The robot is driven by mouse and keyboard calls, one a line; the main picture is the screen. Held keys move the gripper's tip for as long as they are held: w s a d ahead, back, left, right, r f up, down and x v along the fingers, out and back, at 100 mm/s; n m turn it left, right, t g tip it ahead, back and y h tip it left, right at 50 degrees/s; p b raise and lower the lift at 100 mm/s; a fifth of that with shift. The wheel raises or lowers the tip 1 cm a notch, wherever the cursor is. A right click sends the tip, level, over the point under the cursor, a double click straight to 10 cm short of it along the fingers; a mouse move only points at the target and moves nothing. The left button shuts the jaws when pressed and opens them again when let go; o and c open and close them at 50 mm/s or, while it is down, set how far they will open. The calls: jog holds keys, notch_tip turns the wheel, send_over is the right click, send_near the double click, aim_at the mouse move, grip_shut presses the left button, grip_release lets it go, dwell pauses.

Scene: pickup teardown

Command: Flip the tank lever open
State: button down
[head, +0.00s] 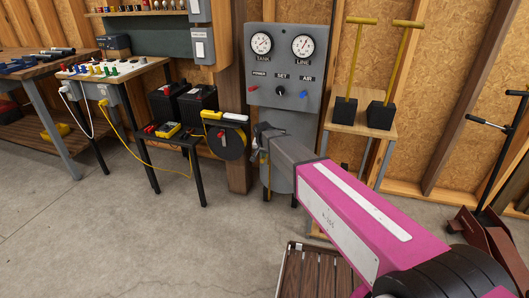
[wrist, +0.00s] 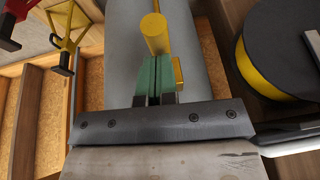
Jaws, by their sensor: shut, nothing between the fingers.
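The grey tank (head: 304,128) stands upright below a grey gauge panel (head: 290,55). The panel has TANK and LINE dials, a red lever (head: 252,89), a black knob (head: 280,91) and a blue lever (head: 304,94). In the wrist view the tank's grey surface (wrist: 190,75) lies behind my green fingertips. A yellow cylindrical part (wrist: 155,36) is just beyond the tips, and a small yellow piece (wrist: 178,72) is beside them. I cannot tell whether they touch. My gripper (wrist: 153,75) is shut and empty; in the head view it (head: 262,132) is in front of the tank's left side.
A black and yellow reel (head: 230,142) is close on the left of my gripper; it also shows in the wrist view (wrist: 262,65). Batteries (head: 198,100) stand on a low table. A wooden stand (head: 345,118) with two yellow-handled tools is on the right. A slatted platform (head: 310,272) lies in front.

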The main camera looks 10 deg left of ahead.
aim_at(262, 161)
jog(key=shift+s+f+t, duration=0.3)
jog(key=shift+f+t, duration=0.3)
jog(key=shift+s+f+t, duration=0.3)
jog(key=shift+f+t, duration=0.25)
jog(key=shift+t, duration=0.05)
jog(key=shift+f+t, duration=1.35)
jog(key=shift+t, duration=0.25)
jog(key=shift+w+f, duration=0.2)
jog(key=shift+f, duration=1.1)
